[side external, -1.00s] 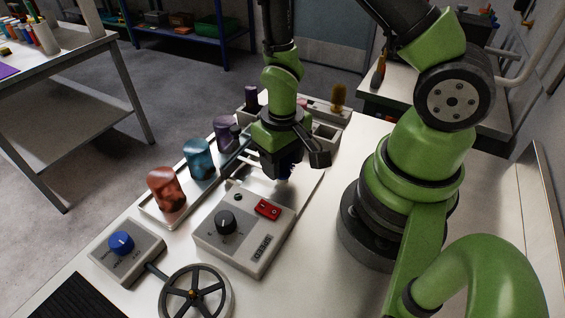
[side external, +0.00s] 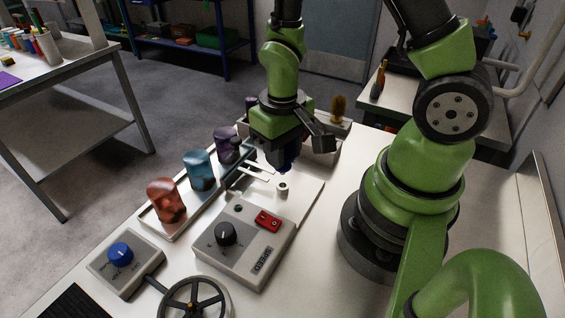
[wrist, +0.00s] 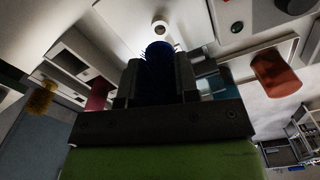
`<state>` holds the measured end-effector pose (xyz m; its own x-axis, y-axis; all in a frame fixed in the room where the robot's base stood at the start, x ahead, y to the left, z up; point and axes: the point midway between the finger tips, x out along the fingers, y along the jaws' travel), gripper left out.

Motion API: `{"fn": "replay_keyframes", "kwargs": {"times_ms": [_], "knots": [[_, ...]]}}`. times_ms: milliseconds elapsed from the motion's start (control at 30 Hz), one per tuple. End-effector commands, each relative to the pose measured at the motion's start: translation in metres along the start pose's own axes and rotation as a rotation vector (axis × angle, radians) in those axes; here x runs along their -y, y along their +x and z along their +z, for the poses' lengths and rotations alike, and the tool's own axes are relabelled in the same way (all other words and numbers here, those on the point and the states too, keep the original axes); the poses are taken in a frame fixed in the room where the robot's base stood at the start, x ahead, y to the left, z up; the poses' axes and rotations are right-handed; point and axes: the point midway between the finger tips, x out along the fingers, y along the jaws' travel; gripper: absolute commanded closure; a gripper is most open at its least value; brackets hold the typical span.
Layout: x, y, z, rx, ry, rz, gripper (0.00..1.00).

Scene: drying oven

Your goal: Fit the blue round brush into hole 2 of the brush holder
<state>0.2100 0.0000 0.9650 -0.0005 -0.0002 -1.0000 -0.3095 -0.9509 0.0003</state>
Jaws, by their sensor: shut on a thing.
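My gripper (side external: 287,150) is shut on the blue round brush (side external: 287,161), above the plate behind the speed box. In the wrist view the dark blue bristles (wrist: 158,72) sit between my fingers (wrist: 157,85). The brush holder (side external: 326,146) is a pale block with square compartments, behind my gripper and partly hidden by it. A yellow-brown brush (side external: 338,106) stands in its back right part, and also shows in the wrist view (wrist: 41,98). A small white cylinder (side external: 282,188) is just below the brush; I cannot tell whether they touch. Hole numbers are not readable.
A tray (side external: 181,225) with red (side external: 166,200), teal (side external: 199,170) and purple (side external: 227,146) jars lies left of the plate. In front are the speed box (side external: 243,240), a blue-knob box (side external: 124,261) and a handwheel (side external: 193,303). My arm's base fills the right.

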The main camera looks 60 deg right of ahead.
Motion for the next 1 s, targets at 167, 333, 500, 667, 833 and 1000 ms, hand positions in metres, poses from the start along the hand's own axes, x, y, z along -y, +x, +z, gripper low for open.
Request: {"fn": "replay_keyframes", "kwargs": {"times_ms": [167, 333, 500, 667, 833, 1000], "knots": [[0.0, -0.029, -0.001, -0.007, 0.0, -0.003, 0.95], [0.0, -0.046, -0.001, -0.004, -0.001, -0.002, 0.95], [0.0, -0.065, -0.001, -0.007, -0.001, -0.002, 0.95], [0.0, -0.089, -0.001, -0.007, 0.0, -0.003, 0.95], [-0.006, -0.103, -0.014, -0.001, 0.031, 0.0, 0.95], [-0.024, -0.105, -0.046, 0.0, 0.099, 0.001, 0.95]]}}
